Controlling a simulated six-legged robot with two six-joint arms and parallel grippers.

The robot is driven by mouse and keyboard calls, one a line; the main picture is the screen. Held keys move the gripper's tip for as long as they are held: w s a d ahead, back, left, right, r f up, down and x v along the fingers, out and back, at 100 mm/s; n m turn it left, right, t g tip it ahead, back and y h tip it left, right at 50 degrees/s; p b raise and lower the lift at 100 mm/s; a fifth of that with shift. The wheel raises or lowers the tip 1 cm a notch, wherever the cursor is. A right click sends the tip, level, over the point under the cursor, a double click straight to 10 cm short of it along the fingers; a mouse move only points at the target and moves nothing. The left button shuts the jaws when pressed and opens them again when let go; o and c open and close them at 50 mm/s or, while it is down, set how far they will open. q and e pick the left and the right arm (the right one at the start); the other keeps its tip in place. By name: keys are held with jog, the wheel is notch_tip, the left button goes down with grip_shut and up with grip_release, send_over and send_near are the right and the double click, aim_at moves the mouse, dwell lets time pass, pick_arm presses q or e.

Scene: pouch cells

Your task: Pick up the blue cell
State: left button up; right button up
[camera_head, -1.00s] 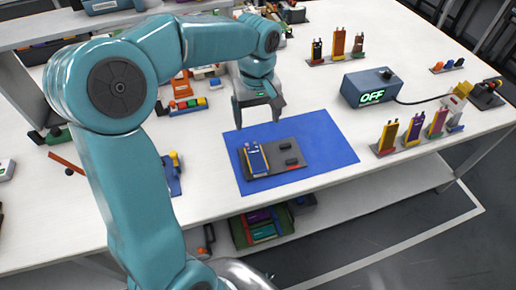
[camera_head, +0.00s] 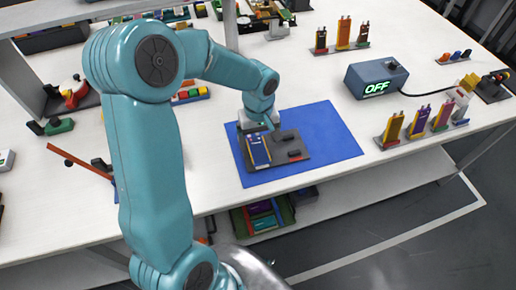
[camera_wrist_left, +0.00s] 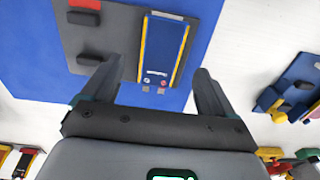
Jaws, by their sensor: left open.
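The blue cell (camera_head: 258,151) is a flat pouch with yellow side strips. It lies on a dark grey holder plate (camera_head: 285,139), which rests on a blue mat (camera_head: 333,140). In the left wrist view the cell (camera_wrist_left: 165,48) lies ahead of my left gripper (camera_wrist_left: 155,85), roughly between the lines of its two fingers, with its tabbed end nearest me. The fingers are apart with nothing held. In the head view my left gripper (camera_head: 258,124) is over the far end of the cell and partly hidden by its own wrist. My right gripper is not in view.
A blue-grey box reading OFF (camera_head: 376,79) stands right of the mat. Several upright cells (camera_head: 416,122) stand in a rack at the right. The mat's right side is clear.

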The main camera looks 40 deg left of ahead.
aim_at(258, 149)
pick_arm(q)
notch_tip(258, 149, down, 4)
jog(key=shift+a+r, duration=0.1)
jog(key=shift+r, duration=0.1)
jog(key=c, duration=1.1)
jog(key=shift+w+r, duration=0.1)
jog(key=shift+r, duration=0.1)
